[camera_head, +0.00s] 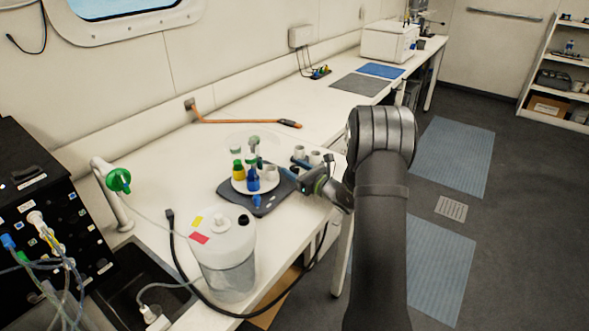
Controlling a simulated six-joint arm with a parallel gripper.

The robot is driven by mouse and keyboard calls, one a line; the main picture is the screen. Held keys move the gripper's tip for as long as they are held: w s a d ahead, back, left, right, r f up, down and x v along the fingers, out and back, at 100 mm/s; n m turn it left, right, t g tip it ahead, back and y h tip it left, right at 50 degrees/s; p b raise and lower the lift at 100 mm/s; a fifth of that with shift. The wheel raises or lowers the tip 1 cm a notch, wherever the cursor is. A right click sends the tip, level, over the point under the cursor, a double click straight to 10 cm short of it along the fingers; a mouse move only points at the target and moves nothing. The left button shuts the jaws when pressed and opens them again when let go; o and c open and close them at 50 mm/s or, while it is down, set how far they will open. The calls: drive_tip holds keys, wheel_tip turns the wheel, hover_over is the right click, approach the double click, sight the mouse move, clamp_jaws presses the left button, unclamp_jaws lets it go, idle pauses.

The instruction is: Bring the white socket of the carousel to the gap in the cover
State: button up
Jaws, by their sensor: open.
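The carousel (241,187) is a round white disc on a dark grey base (228,196) on the bench. Small bottles with green, yellow and blue parts stand on it, with a white cup-like socket (271,173) at its right side. A faint clear shape above the carousel (243,139) may be the cover; its gap cannot be made out. My gripper (289,169) is open at the right edge of the carousel, fingers pointing left toward it. Whether it touches the disc or a socket cannot be told at this size.
Several white cups (315,157) stand just behind my gripper. An orange-brown rod (245,122) lies behind.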

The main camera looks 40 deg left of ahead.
drive_tip(key=shift+a, duration=0.25)
drive_tip(key=c, duration=1)
drive_tip(key=shift+o, duration=0.2)
drive_tip(key=shift+r+m+t+h, duration=0.1)
drive_tip(key=shift+m+t+h, duration=0.3)
drive_tip(key=shift+m+t, duration=0.7)
drive_tip(key=shift+m+t+h, duration=0.9)
drive_tip(key=shift+m+t, duration=0.2)
drive_tip(key=shift+t, duration=1)
